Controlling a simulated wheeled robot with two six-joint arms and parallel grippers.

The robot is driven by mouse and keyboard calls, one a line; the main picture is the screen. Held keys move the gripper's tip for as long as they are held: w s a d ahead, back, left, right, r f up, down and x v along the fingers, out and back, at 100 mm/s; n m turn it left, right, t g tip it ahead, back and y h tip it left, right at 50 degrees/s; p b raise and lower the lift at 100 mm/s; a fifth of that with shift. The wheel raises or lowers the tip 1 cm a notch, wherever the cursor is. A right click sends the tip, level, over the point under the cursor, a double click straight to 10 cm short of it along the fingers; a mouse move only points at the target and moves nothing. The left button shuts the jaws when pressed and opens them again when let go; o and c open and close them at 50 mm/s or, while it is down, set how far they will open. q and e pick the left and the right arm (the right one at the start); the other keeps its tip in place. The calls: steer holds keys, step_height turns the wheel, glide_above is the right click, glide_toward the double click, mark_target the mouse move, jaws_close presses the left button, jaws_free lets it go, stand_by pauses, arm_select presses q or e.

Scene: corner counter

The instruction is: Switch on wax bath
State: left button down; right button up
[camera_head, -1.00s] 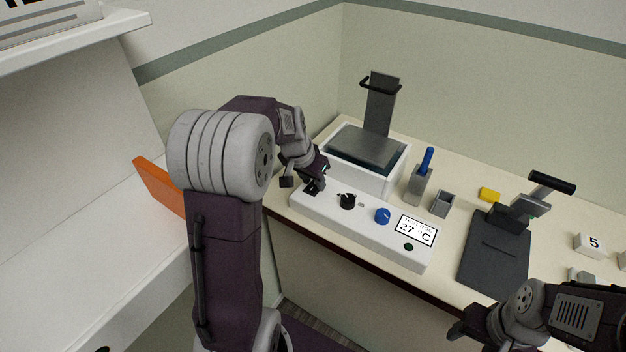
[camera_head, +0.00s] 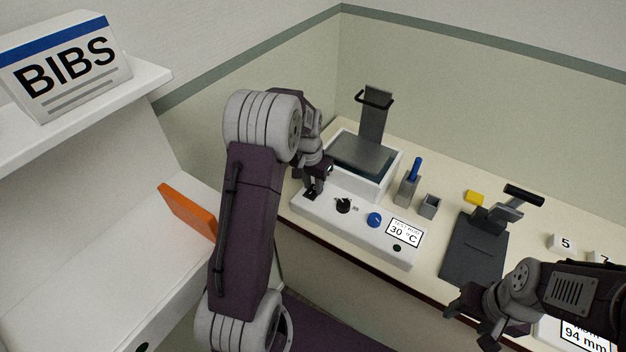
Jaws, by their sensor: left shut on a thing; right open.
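The wax bath (camera_head: 379,184) is a white open box with dark contents and a grey upright plate with a black handle (camera_head: 375,97). In front of it lies the white control panel (camera_head: 333,222), with a black knob (camera_head: 343,205), a blue knob (camera_head: 374,220), a small dark button (camera_head: 397,248) and a display (camera_head: 404,233) reading 30 °C. My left gripper (camera_head: 312,192) is at the panel's left end, shut on a small dark switch part there, mostly hidden by the fingers. My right gripper (camera_head: 466,322) is open and empty at the lower right, off the counter's front edge.
A grey holder with a blue-handled tool (camera_head: 414,169), a small grey cup (camera_head: 429,206), a yellow block (camera_head: 474,197) and a dark clamp device (camera_head: 472,249) stand right of the bath. An orange board (camera_head: 188,211) and BIBS box (camera_head: 68,66) are at the left.

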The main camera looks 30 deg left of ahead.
mark_target(311, 192)
arm_select(q)
steer(key=c, duration=1.1)
jaws_free()
steer(key=r, duration=0.6)
steer(key=s+r, duration=0.1)
steer(key=r, duration=0.2)
